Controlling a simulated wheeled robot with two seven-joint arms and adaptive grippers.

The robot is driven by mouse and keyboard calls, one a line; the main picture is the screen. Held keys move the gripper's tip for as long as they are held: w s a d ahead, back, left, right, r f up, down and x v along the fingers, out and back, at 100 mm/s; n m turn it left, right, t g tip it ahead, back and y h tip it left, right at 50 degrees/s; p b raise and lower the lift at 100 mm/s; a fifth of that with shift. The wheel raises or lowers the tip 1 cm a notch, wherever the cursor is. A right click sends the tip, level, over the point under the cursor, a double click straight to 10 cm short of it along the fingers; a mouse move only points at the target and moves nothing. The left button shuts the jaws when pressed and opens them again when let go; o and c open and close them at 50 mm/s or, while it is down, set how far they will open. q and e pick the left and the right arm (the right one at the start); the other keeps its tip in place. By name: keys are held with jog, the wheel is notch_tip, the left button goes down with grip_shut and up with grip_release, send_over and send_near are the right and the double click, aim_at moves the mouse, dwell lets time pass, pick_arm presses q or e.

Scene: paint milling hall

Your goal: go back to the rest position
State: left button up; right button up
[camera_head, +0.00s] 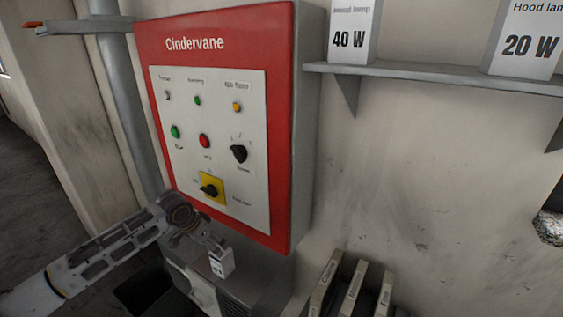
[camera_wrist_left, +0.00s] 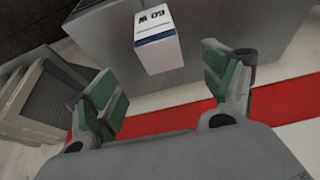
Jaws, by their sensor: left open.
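My left gripper (camera_head: 215,244) reaches in below the control panel, just above a small white box (camera_head: 222,263). In the left wrist view the gripper (camera_wrist_left: 160,76) is open, with green pads on both fingers and nothing between them. The same box (camera_wrist_left: 158,50), marked 60 W, shows just beyond the fingertips and apart from them. It appears to stand on a grey cabinet (camera_head: 262,280) under the panel. My right gripper is not in view.
The red-framed Cindervane control panel (camera_head: 222,45), with knobs and lamps, is right above my left gripper. A wall shelf (camera_head: 430,72) holds a 40 W box (camera_head: 350,38) and a 20 W box (camera_head: 530,45). Several binders (camera_head: 352,290) stand at the bottom. A grey pipe (camera_head: 128,110) runs at left.

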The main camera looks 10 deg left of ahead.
pick_arm(q)
jog(key=s+d+f+m+h, duration=0.1)
jog(key=s+d+f, duration=0.3)
jog(key=s+d, duration=0.25)
jog(key=s+d+f, duration=0.4)
jog(key=s+d, duration=0.1)
jog(key=d, duration=0.3)
jog(key=s+a+n+y, duration=0.2)
jog(key=s+a+n, duration=0.15)
jog(key=s, duration=1.15)
notch_tip(320, 180, down, 33)
jog(key=s+g, duration=0.2)
jog(key=s+a+f, duration=0.2)
jog(key=s+f, duration=0.8)
jog(key=s, duration=0.1)
jog(key=s+a+f+g, duration=0.1)
jog(key=s+a+f, duration=0.1)
jog(key=s+f, duration=0.8)
jog(key=shift+s+f+y, duration=0.25)
jog(key=shift+s+y, duration=0.05)
jog(key=shift+s, duration=0.4)
